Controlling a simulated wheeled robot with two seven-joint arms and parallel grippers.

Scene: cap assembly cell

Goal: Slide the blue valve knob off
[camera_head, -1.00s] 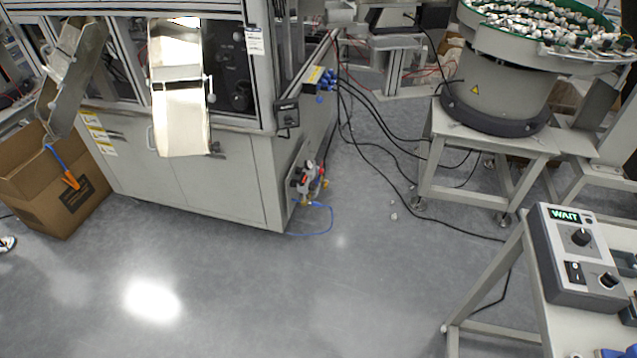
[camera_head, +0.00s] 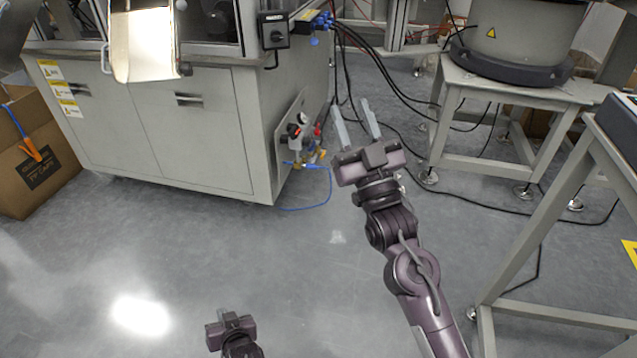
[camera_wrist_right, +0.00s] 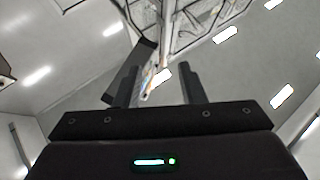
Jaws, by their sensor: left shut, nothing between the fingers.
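A cluster of blue valve parts (camera_head: 322,22) sits at the upper corner of the grey machine cabinet, beside the dark switch box. I cannot pick out a single knob clearly there. Lower on the cabinet's side is an air unit with a gauge (camera_head: 294,130), a red part and blue fittings with a blue hose. My right gripper (camera_head: 353,104) is open and empty, its fingers pointing up the picture, right of the cabinet's side and apart from it. Its fingers also show spread in the right wrist view (camera_wrist_right: 159,75). My left gripper (camera_head: 230,322) is low in the head view, shut and empty.
Black cables (camera_head: 408,100) hang from the machine and run over the floor. A grey stand (camera_head: 515,91) carries the feeder bowl's base at upper right. A table frame (camera_head: 552,213) stands at right. A cardboard box (camera_head: 32,165) is at left. The middle floor is open.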

